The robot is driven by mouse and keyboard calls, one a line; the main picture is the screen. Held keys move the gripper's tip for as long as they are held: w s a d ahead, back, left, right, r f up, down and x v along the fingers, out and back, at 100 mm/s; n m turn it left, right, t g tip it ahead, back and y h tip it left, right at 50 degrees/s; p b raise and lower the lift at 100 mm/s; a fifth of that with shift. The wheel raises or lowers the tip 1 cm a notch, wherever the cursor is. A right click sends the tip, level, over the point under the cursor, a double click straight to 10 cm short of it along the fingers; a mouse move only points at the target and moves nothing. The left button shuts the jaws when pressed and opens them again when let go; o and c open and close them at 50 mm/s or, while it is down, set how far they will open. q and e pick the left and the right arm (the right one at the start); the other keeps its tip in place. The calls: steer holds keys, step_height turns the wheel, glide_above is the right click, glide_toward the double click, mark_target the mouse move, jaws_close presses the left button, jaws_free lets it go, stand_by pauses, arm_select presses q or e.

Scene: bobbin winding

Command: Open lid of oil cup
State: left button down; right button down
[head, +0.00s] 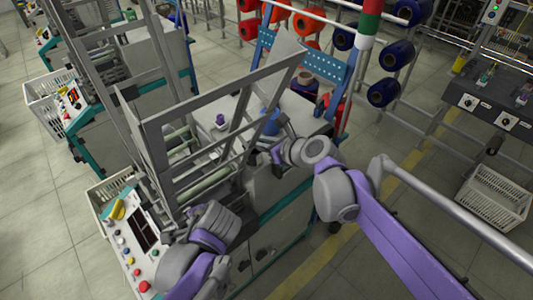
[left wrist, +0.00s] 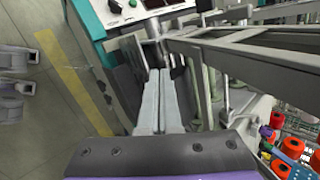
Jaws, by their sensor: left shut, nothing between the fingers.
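My left gripper (left wrist: 160,75) is shut and empty in the left wrist view, its two grey fingers side by side. Its tips point at a small grey metal fitting (left wrist: 153,29) beside the machine's frame; I cannot tell whether this is the oil cup. No oil cup or lid can be made out for sure. In the head view the left wrist is low over the machine's front, and its fingertips are hard to make out. My right gripper (head: 277,153) is over the machine's far right side near a blue object (head: 270,124); its fingers are too small to read.
A control panel (head: 136,238) with coloured buttons is at the front left. A small purple-topped piece (head: 220,119) stands on the machine top.

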arm_select(q)
steer(key=w+d+r+m+t+y, duration=0.2)
steer(key=w+d+m+t+y, duration=0.15)
steer(key=d+m, duration=0.4)
steer(key=w+d+r+m+t+y, duration=0.15)
steer(key=w+d+m+t, duration=0.3)
steer(key=d, duration=0.65)
steer(key=s+d+m+t+y, duration=0.1)
steer(key=s+d+m+t, duration=0.25)
steer(key=d, duration=0.55)
steer(key=r+x, duration=0.3)
steer(key=x, duration=0.9)
steer(key=shift+a+m+g, duration=0.15)
steer(key=shift+m+g, duration=0.2)
steer(key=shift+g, duration=0.1)
steer(key=shift+s, duration=0.1)
